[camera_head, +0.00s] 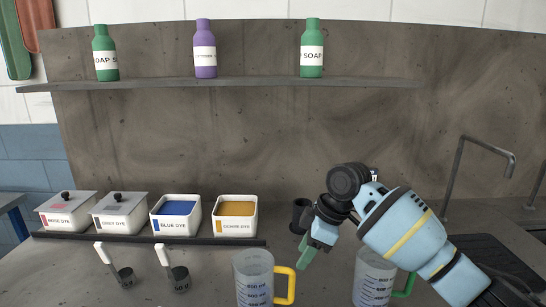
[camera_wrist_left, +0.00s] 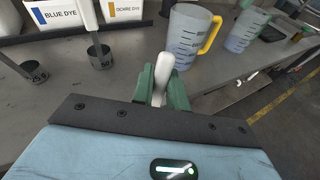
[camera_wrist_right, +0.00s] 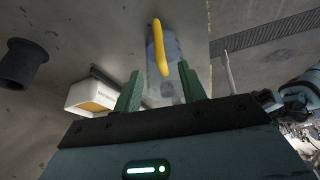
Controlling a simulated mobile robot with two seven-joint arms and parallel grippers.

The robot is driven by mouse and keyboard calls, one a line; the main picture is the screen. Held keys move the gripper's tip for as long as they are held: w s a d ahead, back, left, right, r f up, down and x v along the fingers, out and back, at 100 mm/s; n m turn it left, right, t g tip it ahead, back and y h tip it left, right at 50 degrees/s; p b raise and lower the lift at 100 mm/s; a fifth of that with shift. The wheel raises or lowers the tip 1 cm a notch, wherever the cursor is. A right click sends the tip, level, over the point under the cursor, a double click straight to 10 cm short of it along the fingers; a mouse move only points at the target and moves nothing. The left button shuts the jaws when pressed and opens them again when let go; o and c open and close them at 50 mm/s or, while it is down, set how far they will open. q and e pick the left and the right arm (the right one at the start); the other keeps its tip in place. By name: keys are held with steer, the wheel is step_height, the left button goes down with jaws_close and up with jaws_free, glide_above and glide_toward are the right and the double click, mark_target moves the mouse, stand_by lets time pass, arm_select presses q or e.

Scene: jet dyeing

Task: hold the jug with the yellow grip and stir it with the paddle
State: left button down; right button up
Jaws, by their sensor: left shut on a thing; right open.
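The jug with the yellow grip (camera_head: 254,279) stands on the counter at the bottom middle of the head view, its lower part cut off. It also shows in the left wrist view (camera_wrist_left: 186,38) and the right wrist view (camera_wrist_right: 165,65). My right gripper (camera_head: 308,254) is open and empty, above and right of this jug, and its fingers point toward the yellow grip. My left gripper (camera_wrist_left: 163,92) is shut on a white handle (camera_wrist_left: 164,70), which looks like the paddle's, apart from the jug. Its far end is hidden. The left gripper is outside the head view.
A jug with a green grip (camera_head: 374,280) stands to the right, partly behind my right arm. A dark cup (camera_head: 299,213) stands behind. Two white-handled scoops (camera_head: 123,277) (camera_head: 178,279) stand left, before several dye boxes (camera_head: 173,216). A tap (camera_head: 458,175) rises at right.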

mark_target(293, 273)
steer(key=b+x, duration=0.4)
steer(key=x, duration=0.6)
steer(key=shift+d+f, duration=0.1)
steer(key=shift+d, duration=0.05)
arm_select(q)
step_height(293, 273, down, 12)
steer(key=s+g, duration=0.1)
steer(key=shift+f+n+g+b, duration=0.15)
steer(key=shift+n+g+b, duration=0.15)
steer(key=shift+n+g, duration=0.1)
arm_select(e)
steer(key=shift+a+f, duration=0.3)
steer(key=shift+f, duration=0.2)
arm_select(q)
steer(key=shift+s, duration=0.1)
arm_select(e)
steer(key=shift+r, duration=0.1)
jaws_close()
